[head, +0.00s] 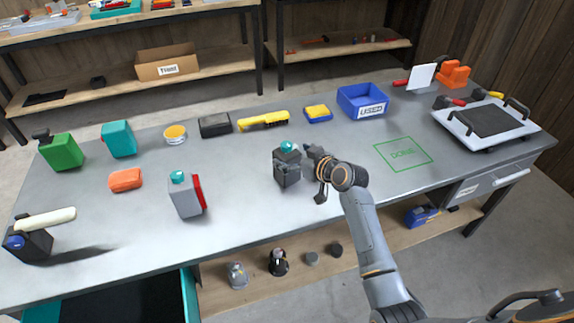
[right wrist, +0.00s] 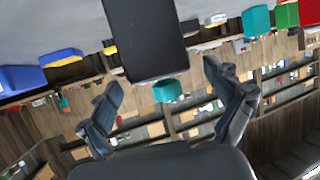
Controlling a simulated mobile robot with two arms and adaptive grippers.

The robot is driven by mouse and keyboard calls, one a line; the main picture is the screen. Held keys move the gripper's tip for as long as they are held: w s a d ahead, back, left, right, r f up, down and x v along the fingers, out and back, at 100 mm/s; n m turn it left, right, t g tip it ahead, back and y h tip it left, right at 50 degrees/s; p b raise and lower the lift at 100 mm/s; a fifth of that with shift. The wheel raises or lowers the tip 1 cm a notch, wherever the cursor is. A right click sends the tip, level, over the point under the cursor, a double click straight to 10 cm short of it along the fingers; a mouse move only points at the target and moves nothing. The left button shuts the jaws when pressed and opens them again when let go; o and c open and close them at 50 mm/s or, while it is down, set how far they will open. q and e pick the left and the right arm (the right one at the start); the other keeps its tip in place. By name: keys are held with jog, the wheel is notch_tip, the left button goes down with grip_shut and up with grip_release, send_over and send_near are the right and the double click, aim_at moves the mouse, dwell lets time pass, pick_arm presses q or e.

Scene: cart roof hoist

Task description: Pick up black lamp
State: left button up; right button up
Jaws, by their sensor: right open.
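The black lamp (head: 287,172) is a dark boxy body with a teal knob on top. It stands upright on the grey workbench (head: 240,215), near the middle. In the right wrist view the dark lamp body (right wrist: 145,40) fills the upper middle, its teal knob pointing down in the picture. My right gripper (head: 317,172) is open, just right of the lamp, its fingers pointing toward it. In the right wrist view the open fingers (right wrist: 168,100) are spread apart with nothing held between them; contact with the lamp cannot be told. My left gripper is not in view.
A grey lamp with a red side (head: 185,198) stands to the left. A yellow brush (head: 263,121) and blue bin (head: 362,101) lie behind. The green DONE outline (head: 403,154) is empty, at the right. A white tray-like device (head: 486,122) sits at the right end.

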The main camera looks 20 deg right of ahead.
jog(key=shift+x, duration=1.55)
jog(key=c, duration=1.8)
jog(key=shift+c, duration=0.5)
jog(key=shift+r, duration=0.15)
